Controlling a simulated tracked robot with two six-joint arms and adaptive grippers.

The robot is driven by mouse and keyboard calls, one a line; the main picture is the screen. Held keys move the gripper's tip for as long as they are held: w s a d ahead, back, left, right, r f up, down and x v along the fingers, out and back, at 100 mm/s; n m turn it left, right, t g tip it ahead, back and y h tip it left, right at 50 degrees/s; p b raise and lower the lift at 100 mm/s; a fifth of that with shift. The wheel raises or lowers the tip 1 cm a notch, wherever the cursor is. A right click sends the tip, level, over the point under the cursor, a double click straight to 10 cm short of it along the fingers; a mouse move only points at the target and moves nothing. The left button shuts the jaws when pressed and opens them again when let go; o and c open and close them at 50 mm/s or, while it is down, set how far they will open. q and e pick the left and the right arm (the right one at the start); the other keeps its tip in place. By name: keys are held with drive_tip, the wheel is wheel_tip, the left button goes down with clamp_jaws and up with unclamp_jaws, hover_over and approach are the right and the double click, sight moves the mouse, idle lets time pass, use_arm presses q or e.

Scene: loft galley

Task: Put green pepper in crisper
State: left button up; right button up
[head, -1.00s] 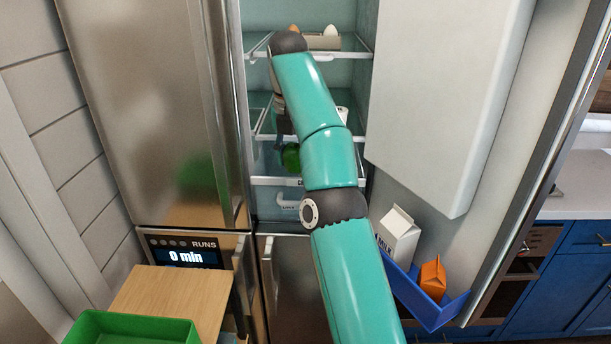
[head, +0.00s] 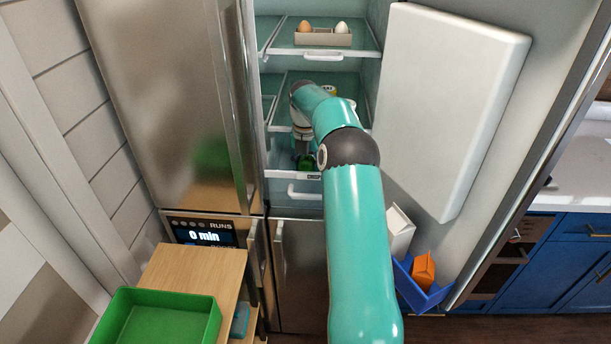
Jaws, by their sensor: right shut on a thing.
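The green pepper (head: 305,163) is inside the open fridge, low down, just above or in the crisper (head: 306,176) area. My right gripper (head: 304,151) points down and is shut on the pepper. The right arm reaches in from the bottom of the view and hides part of the fridge's right side. The crisper's label is partly visible on its front strip, with a white handle below. I cannot tell whether the pepper touches the crisper floor. My left gripper is not in view.
An egg holder (head: 323,38) with a brown and a white egg sits on the upper shelf. A green tray (head: 157,325) sits on the wooden cart (head: 205,275).

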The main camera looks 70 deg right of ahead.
sight(306, 160)
wheel_tip(306, 160, down, 5)
drive_tip(key=shift+r+p, duration=0.1)
drive_tip(key=shift+p, duration=0.35)
drive_tip(key=shift+f, duration=0.4)
drive_tip(key=shift+f, duration=0.1)
drive_tip(key=o, duration=1.2)
drive_tip(key=shift+r, duration=0.45)
drive_tip(key=r, duration=0.3)
drive_tip(key=a+r+b, duration=0.1)
drive_tip(key=r, duration=0.7)
drive_tip(key=shift+s+a+r+b, duration=0.1)
drive_tip(key=shift+a+r+b, duration=0.1)
drive_tip(key=shift+b, duration=0.15)
